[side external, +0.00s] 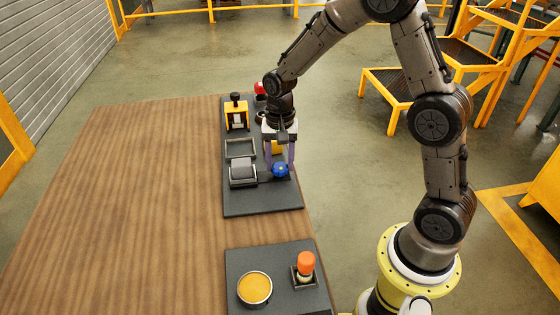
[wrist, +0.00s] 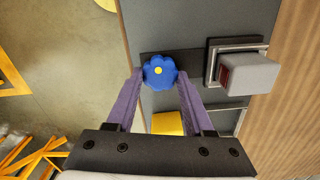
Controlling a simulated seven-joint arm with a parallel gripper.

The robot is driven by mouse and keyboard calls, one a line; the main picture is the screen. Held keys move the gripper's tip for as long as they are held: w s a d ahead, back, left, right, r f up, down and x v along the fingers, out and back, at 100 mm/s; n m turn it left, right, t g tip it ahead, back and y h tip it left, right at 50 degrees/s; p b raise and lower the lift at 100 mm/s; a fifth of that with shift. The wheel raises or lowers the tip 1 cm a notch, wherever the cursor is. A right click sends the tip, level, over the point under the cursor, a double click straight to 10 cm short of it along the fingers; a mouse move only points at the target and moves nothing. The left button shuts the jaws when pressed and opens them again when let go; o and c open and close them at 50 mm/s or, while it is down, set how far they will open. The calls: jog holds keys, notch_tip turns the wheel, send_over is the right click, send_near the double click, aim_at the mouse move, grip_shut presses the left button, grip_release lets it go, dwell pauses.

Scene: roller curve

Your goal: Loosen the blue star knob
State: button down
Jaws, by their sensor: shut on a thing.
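The blue star knob (wrist: 158,71) has a lobed rim and a yellow dot at its centre. It sits on a dark base on the grey panel, and it also shows in the side external view (side external: 281,170). My gripper (wrist: 160,80) points down at the panel with its two purple fingers on either side of the knob, shut on it. In the side external view my gripper (side external: 281,168) stands over the right part of the panel. The fingertips partly hide the knob's sides.
Beside the knob is a grey rocker switch (side external: 243,170) in a frame. Behind stand a yellow unit with a black knob (side external: 236,112) and a red button (side external: 260,88). The wooden table (side external: 140,190) is clear at left.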

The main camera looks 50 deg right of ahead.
jog(key=n, duration=1.2)
jog(key=shift+a+f+n, duration=0.1)
jog(key=shift+n, duration=0.2)
jog(key=n, duration=1.2)
jog(key=shift+s+f+n, duration=0.1)
jog(key=shift+s+n, duration=0.05)
jog(key=shift+n, duration=0.25)
jog(key=shift+c, duration=1.4)
grip_release()
jog(key=shift+a, duration=0.1)
jog(key=shift+r, duration=0.25)
